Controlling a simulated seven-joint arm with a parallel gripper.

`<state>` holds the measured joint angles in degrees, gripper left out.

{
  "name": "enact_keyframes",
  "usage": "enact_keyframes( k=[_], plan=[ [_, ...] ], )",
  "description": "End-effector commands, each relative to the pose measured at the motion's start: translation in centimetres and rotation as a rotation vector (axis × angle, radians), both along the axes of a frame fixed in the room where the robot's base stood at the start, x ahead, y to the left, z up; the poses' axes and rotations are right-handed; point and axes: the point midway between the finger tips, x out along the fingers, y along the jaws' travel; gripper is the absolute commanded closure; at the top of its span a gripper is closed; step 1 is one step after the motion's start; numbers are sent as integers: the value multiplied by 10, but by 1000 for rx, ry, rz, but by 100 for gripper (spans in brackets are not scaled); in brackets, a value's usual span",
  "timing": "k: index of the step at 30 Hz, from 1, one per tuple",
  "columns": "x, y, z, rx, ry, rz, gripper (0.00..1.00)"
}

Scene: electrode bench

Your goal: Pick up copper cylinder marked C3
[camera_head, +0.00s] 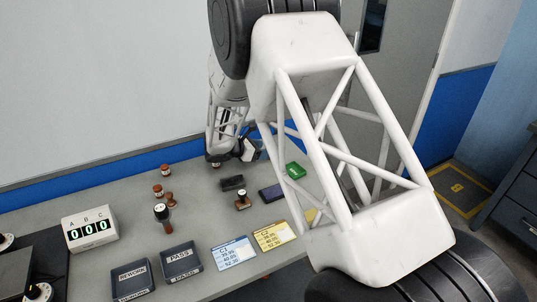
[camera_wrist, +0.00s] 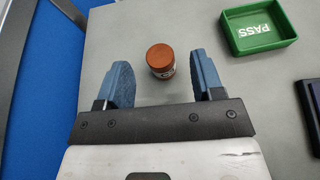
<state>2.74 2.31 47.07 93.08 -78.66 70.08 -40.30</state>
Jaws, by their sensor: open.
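A copper-topped cylinder (camera_wrist: 161,58) stands upright on the grey bench in the wrist view. It has a pale label on its side, too small to read, so I cannot tell whether it is C3. My gripper (camera_wrist: 160,74) is open, with one blue finger on each side of the cylinder and visible gaps between.
A green PASS tray (camera_wrist: 262,44) lies right of the cylinder; a dark tray (camera_wrist: 310,92) is at the right edge.

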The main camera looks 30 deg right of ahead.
Motion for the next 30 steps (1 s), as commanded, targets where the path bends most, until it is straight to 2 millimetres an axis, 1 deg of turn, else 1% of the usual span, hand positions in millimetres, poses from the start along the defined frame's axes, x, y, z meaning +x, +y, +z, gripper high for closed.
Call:
enact_keyframes(
  k=[5,18,22,30],
  plan=[
    [0,-5,-2,0,0,-1,39],
    [1,-44,-17,0,-1,-1,39],
    [1,-48,-19,0,0,-1,39],
    [1,-48,-19,0,0,0,39]
  ],
)
